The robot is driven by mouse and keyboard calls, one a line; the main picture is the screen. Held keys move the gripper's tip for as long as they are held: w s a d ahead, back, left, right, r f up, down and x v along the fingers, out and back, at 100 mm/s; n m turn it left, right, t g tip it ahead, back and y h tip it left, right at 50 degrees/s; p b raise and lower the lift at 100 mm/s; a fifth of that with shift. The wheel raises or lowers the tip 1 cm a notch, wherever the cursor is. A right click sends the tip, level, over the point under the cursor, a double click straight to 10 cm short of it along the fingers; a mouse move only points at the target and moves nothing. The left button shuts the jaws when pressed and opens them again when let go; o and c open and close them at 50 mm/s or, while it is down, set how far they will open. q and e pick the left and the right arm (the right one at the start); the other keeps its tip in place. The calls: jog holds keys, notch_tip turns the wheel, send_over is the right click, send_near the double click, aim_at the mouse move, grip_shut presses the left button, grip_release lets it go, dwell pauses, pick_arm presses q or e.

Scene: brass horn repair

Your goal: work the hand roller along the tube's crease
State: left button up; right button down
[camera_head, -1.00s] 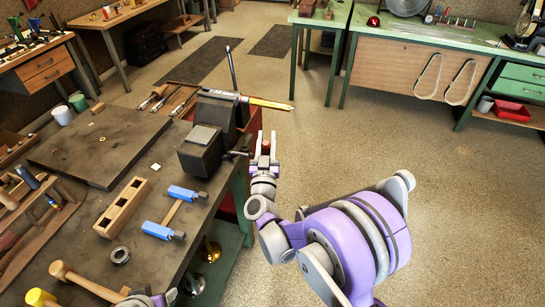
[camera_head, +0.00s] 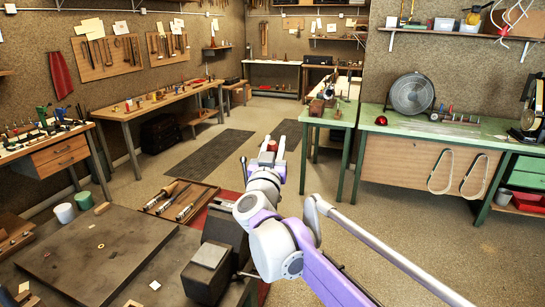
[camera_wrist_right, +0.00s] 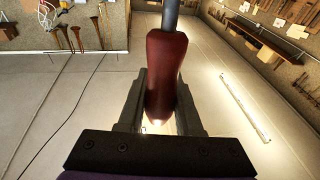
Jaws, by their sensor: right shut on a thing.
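My right gripper (camera_head: 272,150) is raised above and beyond the bench vise, with open floor behind it in the head view. It is shut on the red handle of the hand roller (camera_wrist_right: 168,75). In the right wrist view the handle stands between both fingers and a grey metal shaft runs up out of the frame; the roller end is not seen. The tube is not visible now. My left gripper is not in view.
The workbench (camera_head: 110,250) fills the lower left. The floor between is open.

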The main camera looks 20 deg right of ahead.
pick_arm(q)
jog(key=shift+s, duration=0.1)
pick_arm(e)
jog(key=shift+s, duration=0.15)
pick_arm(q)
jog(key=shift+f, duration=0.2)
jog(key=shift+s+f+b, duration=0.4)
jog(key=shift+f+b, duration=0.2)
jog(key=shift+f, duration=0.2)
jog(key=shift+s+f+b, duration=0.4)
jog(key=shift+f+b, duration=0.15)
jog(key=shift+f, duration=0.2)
pick_arm(e)
jog(key=shift+w+d+f, duration=0.1)
jog(key=shift+w+f, duration=0.05)
jog(key=shift+f, duration=0.65)
jog(key=shift+w+d+f, duration=0.1)
jog(key=shift+w+f, duration=0.05)
jog(key=shift+f, duration=0.65)
jog(key=shift+w+d+f, duration=0.1)
jog(key=shift+w+f, duration=0.05)
jog(key=shift+f, duration=0.65)
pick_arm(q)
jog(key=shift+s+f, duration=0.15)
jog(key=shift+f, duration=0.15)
pick_arm(e)
jog(key=shift+w+f, duration=0.1)
jog(key=shift+f, duration=0.3)
jog(key=shift+w, duration=0.1)
